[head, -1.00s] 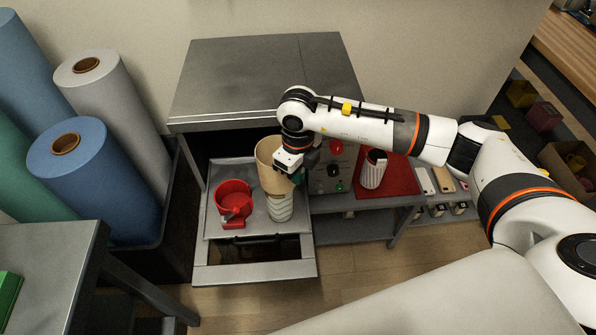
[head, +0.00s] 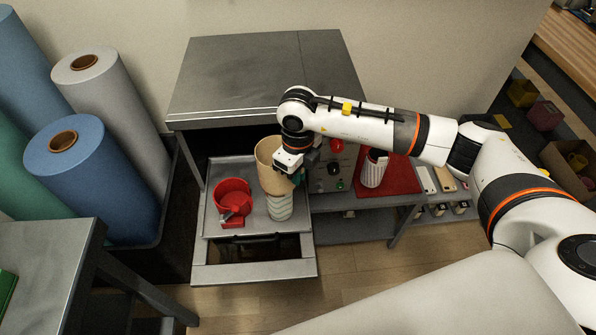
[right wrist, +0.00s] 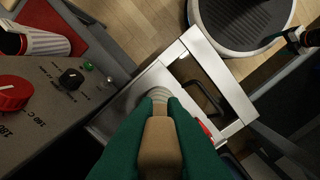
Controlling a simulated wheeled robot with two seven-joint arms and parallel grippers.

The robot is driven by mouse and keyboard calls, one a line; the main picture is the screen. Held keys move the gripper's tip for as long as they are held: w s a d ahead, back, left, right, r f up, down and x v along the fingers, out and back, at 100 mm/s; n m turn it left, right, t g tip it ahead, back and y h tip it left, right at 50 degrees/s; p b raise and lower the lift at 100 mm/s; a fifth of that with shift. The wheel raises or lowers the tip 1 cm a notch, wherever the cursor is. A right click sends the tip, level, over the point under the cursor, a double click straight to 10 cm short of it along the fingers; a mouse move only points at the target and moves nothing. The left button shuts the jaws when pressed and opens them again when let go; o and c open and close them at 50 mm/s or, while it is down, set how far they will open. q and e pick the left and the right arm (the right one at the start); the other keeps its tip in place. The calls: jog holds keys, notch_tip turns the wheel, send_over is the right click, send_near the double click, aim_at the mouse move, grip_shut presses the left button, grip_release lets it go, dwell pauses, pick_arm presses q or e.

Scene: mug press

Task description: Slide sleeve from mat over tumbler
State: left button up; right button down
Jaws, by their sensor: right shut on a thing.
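The tan sleeve (head: 268,162) is upright over the drawer tray, in the grip of my right gripper (head: 293,172). In the right wrist view the green fingers (right wrist: 160,125) are shut on the tan sleeve wall (right wrist: 160,148). The pale ribbed tumbler (head: 280,208) stands on the tray directly below the sleeve. Only its lower part shows; I cannot tell whether the sleeve is around its top or just above it. The red mat (head: 402,176) lies to the right. My left gripper is not in view.
A red round holder (head: 232,196) sits left of the tumbler on the pulled-out tray (head: 208,222). A control panel (head: 333,172) is close on the right. A white striped cup (head: 374,169) stands on the mat. The grey table top (head: 262,75) overhangs behind.

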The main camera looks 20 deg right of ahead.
pick_arm(q)
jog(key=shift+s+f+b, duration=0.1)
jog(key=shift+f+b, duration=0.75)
jog(key=shift+b, duration=0.15)
